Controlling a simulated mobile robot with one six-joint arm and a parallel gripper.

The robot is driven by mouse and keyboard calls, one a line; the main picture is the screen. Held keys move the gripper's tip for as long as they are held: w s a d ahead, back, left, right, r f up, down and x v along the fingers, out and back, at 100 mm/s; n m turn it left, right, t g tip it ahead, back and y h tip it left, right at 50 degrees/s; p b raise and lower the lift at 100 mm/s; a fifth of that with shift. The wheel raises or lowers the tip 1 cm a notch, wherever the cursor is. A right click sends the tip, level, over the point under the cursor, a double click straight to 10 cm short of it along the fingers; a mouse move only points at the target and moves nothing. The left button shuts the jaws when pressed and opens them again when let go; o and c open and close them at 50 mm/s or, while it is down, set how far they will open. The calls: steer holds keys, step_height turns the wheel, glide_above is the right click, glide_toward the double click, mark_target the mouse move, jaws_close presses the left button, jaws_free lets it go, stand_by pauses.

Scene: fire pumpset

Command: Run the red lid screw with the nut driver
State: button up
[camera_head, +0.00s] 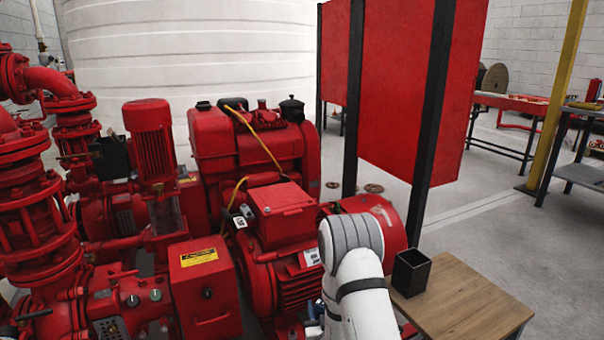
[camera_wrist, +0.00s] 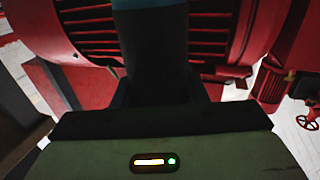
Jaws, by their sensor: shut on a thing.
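My gripper (camera_wrist: 157,92) is shut on a dark, thick handle with a blue-teal end at the top of the wrist view, which appears to be the nut driver (camera_wrist: 150,45). In the head view, my white arm hides most of the gripper, low beside the red motor. The red box with a flat lid (camera_head: 283,198) sits on top of that finned motor (camera_head: 298,280). In the wrist view, the motor's red fins (camera_wrist: 90,30) lie behind the handle. Whether the driver touches anything cannot be told.
A wooden table (camera_head: 465,305) with an open black box (camera_head: 411,272) stands right of my arm. A red panel on black posts (camera_head: 405,85) rises behind. Red pumps and pipes (camera_head: 40,210) crowd the left. Open floor (camera_head: 490,215) lies to the right.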

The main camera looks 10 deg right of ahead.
steer(key=shift+w+d, duration=0.15)
steer(key=shift+d, duration=0.05)
steer(key=shift+r, duration=0.1)
